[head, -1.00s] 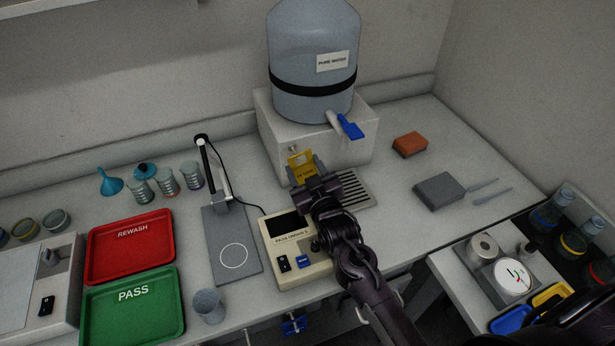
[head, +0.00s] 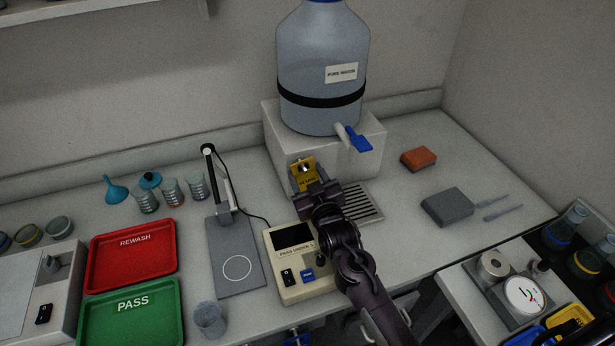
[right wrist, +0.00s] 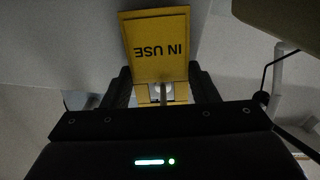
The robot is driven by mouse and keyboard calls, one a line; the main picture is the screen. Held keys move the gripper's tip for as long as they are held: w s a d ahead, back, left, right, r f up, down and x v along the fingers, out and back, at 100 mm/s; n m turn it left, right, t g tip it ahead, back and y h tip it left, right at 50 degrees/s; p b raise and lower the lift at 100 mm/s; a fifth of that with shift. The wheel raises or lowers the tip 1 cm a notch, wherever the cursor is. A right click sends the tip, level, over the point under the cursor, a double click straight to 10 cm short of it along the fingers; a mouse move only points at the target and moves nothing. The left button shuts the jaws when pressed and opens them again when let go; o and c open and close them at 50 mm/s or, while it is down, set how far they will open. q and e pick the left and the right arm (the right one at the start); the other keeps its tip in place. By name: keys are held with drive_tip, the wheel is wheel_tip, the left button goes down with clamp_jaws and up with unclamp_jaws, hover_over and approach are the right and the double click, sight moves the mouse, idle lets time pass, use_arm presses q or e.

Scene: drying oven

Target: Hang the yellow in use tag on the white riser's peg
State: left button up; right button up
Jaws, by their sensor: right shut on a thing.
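The yellow IN USE tag (head: 299,181) is upright against the front left of the white riser (head: 353,158). My right gripper (head: 313,189) is shut on the tag's lower part. In the right wrist view the tag (right wrist: 157,35) stands out beyond the fingers (right wrist: 163,92), its lettering upside down. A small pale and dark spot shows at the tag's upper part in the head view, where the peg was seen earlier. I cannot tell whether the peg passes through the tag's hole. My left gripper is not in view.
A large water bottle (head: 320,60) stands on the riser, its blue tap (head: 359,143) jutting forward. A grated drip tray (head: 362,204) and a beige meter (head: 291,271) lie close around my right arm. A lamp stand (head: 224,195) is to the left.

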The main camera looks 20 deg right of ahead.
drive_tip(key=o, duration=1)
